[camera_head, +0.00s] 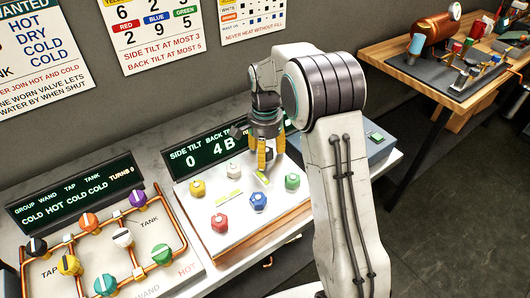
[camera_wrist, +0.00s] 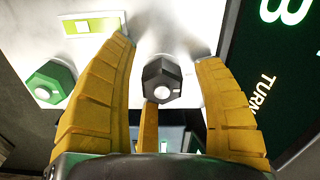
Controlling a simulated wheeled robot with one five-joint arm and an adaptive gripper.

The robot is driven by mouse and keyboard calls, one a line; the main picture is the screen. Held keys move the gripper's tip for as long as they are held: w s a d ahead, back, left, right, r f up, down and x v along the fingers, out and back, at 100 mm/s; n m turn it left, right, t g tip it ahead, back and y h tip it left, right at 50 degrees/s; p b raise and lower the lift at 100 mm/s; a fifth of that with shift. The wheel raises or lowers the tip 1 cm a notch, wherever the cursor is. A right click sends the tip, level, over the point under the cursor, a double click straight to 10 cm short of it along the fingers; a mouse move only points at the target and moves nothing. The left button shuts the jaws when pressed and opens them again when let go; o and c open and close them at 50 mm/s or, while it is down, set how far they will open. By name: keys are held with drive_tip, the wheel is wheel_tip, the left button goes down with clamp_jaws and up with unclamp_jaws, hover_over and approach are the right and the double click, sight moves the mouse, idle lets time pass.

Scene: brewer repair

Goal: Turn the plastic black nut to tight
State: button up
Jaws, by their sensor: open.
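The black nut (camera_wrist: 163,80) is a faceted dark knob with a light mark, on a pale panel (camera_wrist: 190,40). In the wrist view it sits in the gap between the yellow fingers of my gripper (camera_wrist: 167,52), with space visible to either side. A third finger shows just below it, and I cannot tell whether that one touches. In the head view my gripper (camera_head: 267,162) points down at the panel's back right part and mostly hides the nut. The fingers are spread.
Green (camera_head: 292,181), blue (camera_head: 258,201), red (camera_head: 220,223), yellow (camera_head: 198,188) and white (camera_head: 233,170) nuts share the panel. A tilt display (camera_head: 205,154) stands close behind my gripper. A pipe board with coloured valves (camera_head: 122,237) is at left. A wooden workbench (camera_head: 400,60) is at back right.

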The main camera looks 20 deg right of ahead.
drive_tip(key=shift+r, duration=0.15)
wheel_tip(320, 180, up, 12)
idle(0.6)
idle(0.5)
